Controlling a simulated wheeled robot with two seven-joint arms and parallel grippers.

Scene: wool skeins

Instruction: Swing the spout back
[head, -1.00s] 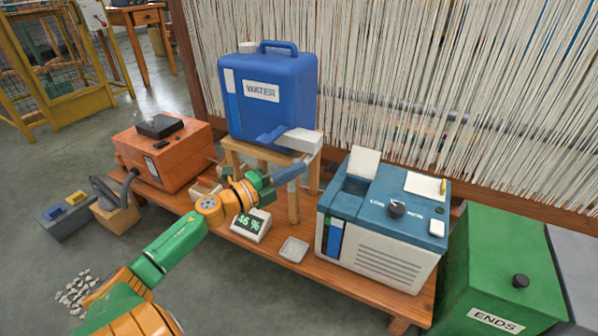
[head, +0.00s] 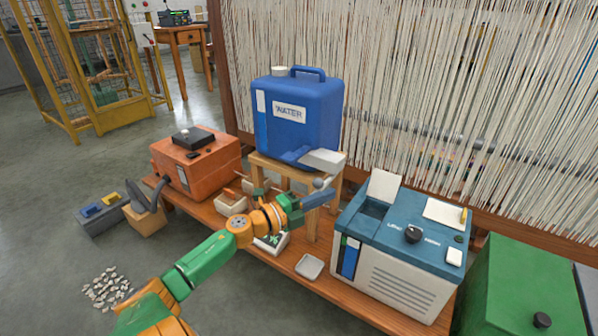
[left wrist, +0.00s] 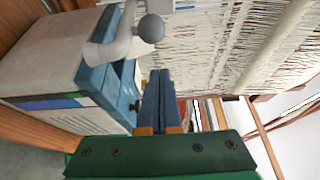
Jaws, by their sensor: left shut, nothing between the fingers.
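The blue water can (head: 298,115) stands on a small wooden stand. At its lower front is a pale block (head: 323,160), with a grey ball-ended piece (head: 318,183) below it. In the left wrist view a grey bent spout (left wrist: 112,50) ends in a darker grey ball (left wrist: 150,28), beyond the fingertips. My left gripper (head: 328,197) is just below the ball in the head view; its blue fingers (left wrist: 160,75) are together and empty. They look apart from the ball, though contact is hard to tell. My right gripper is not in view.
A teal and white machine (head: 405,285) with a dark knob stands right of the can. A small tray (head: 310,267) lies on the wooden bench below. My left arm partly covers a small display (head: 272,242). An orange box (head: 195,165) is at left, a green bin (head: 525,280) at right.

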